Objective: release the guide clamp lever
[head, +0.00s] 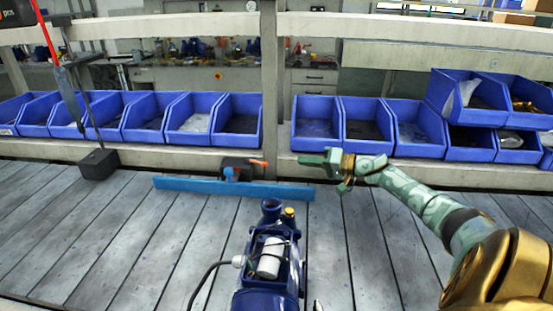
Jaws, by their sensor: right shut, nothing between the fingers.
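The orange guide clamp lever (259,162) sticks out to the right from a dark clamp block (236,165) on the back edge of the slatted bench. A blue guide rail (195,185) runs left to right in front of the block, with a blue bracket (230,174) joining them. My right gripper (306,159) comes in from the right with its fingers pointing left. It is shut and empty, to the right of the lever's tip with a gap between them. My left gripper is out of view.
A dark blue pump (267,290) stands on the bench at the front centre, with a black cable on its left. Blue bins (318,123) line the back behind a pale ledge and post (270,80).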

